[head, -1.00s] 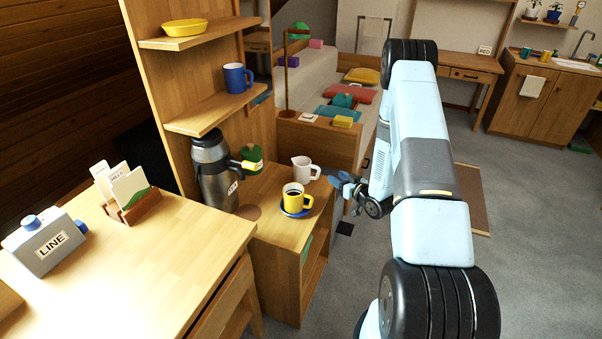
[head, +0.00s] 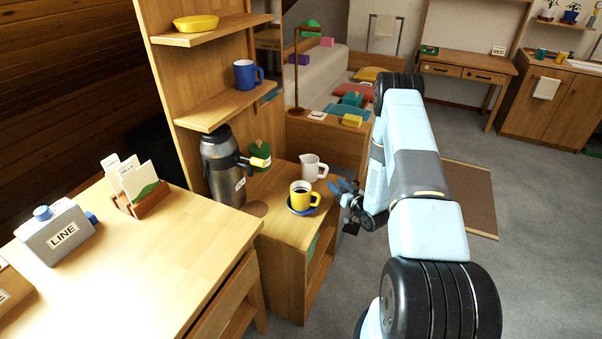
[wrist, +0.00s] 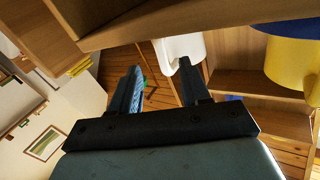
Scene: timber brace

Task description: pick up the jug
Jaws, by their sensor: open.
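The white jug (head: 312,167) stands upright on the low wooden cabinet, behind the yellow mug (head: 300,196), which holds dark liquid and sits on a blue saucer (head: 291,211). My gripper (head: 345,189) is just right of the jug, apart from it, by the cabinet's right edge. In the wrist view my gripper (wrist: 160,70) is open, with nothing between its fingers. The jug (wrist: 178,46) shows there beyond the fingertips, partly behind the right finger. The yellow mug (wrist: 292,68) is at the right edge of that view.
A steel flask (head: 222,172) and a green container (head: 259,153) stand left of the jug. Shelves above hold a blue mug (head: 246,74) and a yellow dish (head: 195,23). A lamp (head: 297,80) stands behind. Open floor (head: 540,230) lies to the right.

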